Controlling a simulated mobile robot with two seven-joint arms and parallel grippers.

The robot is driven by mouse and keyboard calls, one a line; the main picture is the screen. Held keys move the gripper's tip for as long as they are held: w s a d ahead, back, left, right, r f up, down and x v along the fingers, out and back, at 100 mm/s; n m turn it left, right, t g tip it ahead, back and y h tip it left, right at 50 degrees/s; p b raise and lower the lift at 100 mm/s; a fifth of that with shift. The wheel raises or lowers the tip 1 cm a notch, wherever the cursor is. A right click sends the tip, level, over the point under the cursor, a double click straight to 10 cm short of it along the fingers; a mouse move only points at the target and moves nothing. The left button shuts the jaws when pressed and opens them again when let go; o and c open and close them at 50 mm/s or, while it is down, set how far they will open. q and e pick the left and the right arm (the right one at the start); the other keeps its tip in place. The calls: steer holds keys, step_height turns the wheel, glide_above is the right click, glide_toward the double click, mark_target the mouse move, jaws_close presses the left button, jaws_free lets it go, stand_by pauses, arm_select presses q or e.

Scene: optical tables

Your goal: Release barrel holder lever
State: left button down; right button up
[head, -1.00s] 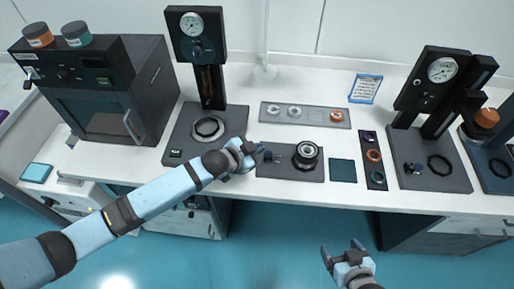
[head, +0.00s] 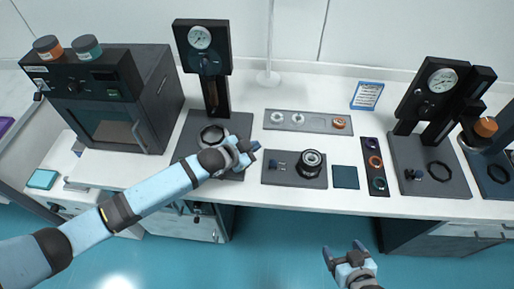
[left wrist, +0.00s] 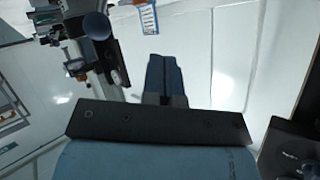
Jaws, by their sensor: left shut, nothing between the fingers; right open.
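The barrel holder is a dark plate (head: 285,180) on the bench in the head view. A round black barrel with a pale ring (head: 311,160) stands on its right part. A small dark lever (head: 277,166) is on its left part. My left gripper (head: 252,150) is shut and empty, up and left of the lever and apart from it in the picture. Its closed fingers also show in the left wrist view (left wrist: 165,78). My right gripper (head: 344,250) is open and empty in front of the bench, over the floor.
A press with a gauge (head: 200,50) stands behind my left gripper, another gauge stand (head: 436,85) at right. A grey tray (head: 318,126) with rings lies behind the holder. A dark square pad (head: 345,178) and a ring strip (head: 376,182) lie right of it. A dark oven (head: 100,95) is far left.

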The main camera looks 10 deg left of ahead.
arm_select(q)
steer(key=b+v, duration=0.2)
steer(key=v, duration=0.8)
steer(key=shift+s+f, duration=0.15)
steer(key=shift+f, duration=0.2)
arm_select(e)
steer(key=shift+a+f, duration=0.3)
steer(key=shift+f, duration=0.35)
arm_select(q)
steer(key=shift+a, duration=0.1)
arm_select(e)
steer(key=shift+w, duration=0.1)
arm_select(q)
steer(key=s+a+f+n+y, duration=0.2)
steer(key=s+f, duration=0.4)
steer(key=s, duration=0.3)
steer(key=s+a+f+n+t+y, duration=0.1)
steer(key=s+a+f+n+y, duration=0.2)
steer(key=s+a+f+n, duration=0.2)
steer(key=s+f+n, duration=0.2)
steer(key=s, duration=0.2)
steer(key=shift+s, duration=0.35)
